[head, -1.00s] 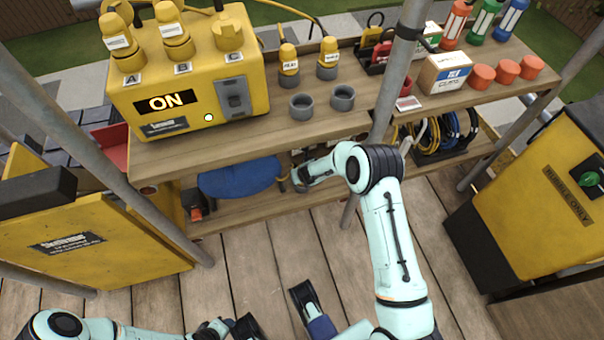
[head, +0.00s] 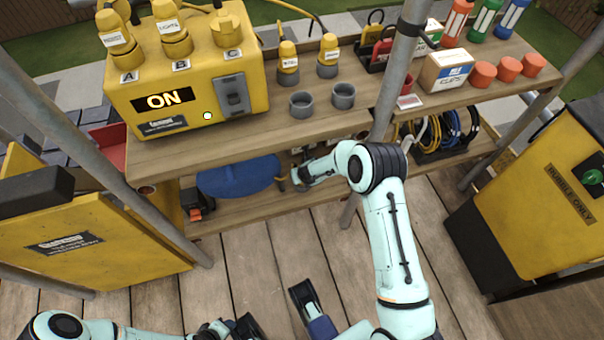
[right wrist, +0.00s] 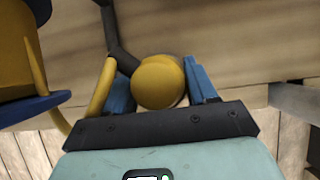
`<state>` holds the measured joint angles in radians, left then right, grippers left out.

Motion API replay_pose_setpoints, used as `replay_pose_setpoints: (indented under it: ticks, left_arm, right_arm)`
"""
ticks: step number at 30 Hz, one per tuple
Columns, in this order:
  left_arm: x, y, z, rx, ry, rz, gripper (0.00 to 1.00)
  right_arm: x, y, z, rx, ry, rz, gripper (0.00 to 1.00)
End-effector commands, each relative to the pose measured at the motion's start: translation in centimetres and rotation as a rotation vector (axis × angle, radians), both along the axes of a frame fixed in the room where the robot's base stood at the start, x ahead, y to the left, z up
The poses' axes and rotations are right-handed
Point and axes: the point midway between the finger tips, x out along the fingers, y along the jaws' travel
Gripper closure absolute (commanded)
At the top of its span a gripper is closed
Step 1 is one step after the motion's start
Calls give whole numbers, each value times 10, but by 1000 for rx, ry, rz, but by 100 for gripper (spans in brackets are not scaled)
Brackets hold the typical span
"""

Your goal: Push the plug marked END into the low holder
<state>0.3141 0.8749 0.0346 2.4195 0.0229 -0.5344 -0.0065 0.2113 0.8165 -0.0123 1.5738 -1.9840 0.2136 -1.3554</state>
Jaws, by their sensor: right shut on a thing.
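My right arm reaches under the upper shelf, and my right gripper (head: 300,180) is at the lower shelf. In the right wrist view my right gripper (right wrist: 161,88) is shut on a yellow plug (right wrist: 158,83), seen from its round end between the blue finger pads. No END mark shows on that face. I cannot make out the low holder; the underside of the plug is hidden, so I cannot tell whether it is in a holder. My left gripper (head: 242,326) is low at the bottom edge, away from the shelves, and its opening is unclear.
Two labelled yellow plugs (head: 288,62) and two empty grey holders (head: 302,104) stand on the upper shelf (head: 240,137), beside a yellow box (head: 190,80) reading ON. A blue round thing (head: 238,178) lies left of my right gripper. A grey pole (head: 392,85) stands close right.

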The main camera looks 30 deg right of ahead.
Motion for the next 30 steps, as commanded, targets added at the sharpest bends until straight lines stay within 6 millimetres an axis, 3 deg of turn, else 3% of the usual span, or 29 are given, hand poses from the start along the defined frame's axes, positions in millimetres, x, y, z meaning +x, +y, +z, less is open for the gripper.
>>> replay_pose_setpoints:
  ticks: [30]
  left_arm:
    - [0,0,-6,0,2,0,57]
  right_arm:
    - [0,-1,0,0,-1,0,80]
